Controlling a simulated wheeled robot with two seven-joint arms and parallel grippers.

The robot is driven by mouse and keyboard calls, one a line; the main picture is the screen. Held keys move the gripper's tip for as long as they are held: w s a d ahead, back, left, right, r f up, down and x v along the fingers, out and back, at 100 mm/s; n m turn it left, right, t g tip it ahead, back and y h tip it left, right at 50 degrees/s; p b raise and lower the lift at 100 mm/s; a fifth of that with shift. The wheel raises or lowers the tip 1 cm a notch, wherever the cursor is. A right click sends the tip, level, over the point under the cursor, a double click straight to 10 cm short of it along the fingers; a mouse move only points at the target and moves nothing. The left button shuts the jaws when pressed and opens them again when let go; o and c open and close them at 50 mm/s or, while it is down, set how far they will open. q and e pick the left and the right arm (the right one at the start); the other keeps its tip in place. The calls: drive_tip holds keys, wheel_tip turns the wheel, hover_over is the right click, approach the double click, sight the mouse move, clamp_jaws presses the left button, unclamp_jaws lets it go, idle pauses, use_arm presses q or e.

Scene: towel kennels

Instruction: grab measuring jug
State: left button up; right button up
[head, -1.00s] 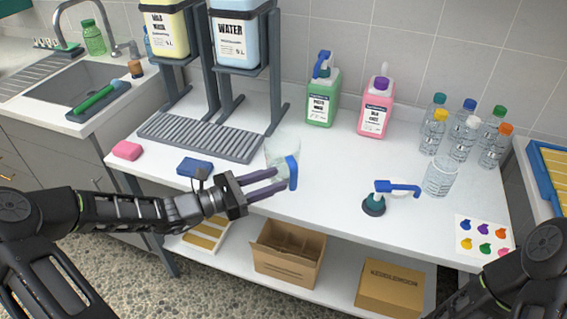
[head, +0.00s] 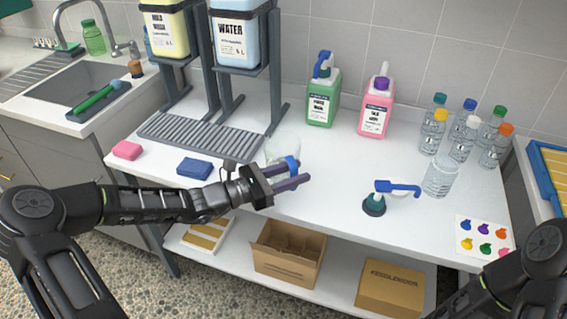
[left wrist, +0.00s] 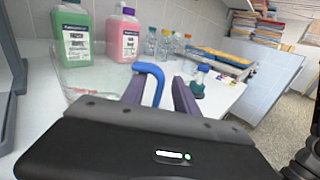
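The measuring jug (head: 281,149) is clear with a blue handle (head: 291,162) and stands near the front edge of the white counter. It also shows in the left wrist view (left wrist: 92,78), with the blue handle (left wrist: 152,70) between the fingers. My left gripper (head: 299,173) is at the handle side of the jug, its two purple-grey fingers apart. In the left wrist view the left gripper (left wrist: 160,88) has gaps beside the handle, which lies closer to the left finger. My right arm shows at the lower right, but its gripper is out of view.
Green (head: 322,98) and pink (head: 377,107) jugs stand behind. A blue sponge (head: 194,168) lies left of the jug. The counter's middle is clear.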

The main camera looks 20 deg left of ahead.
use_arm(q)
drive_tip(key=shift+c, duration=0.4)
clamp_jaws()
idle(1.3)
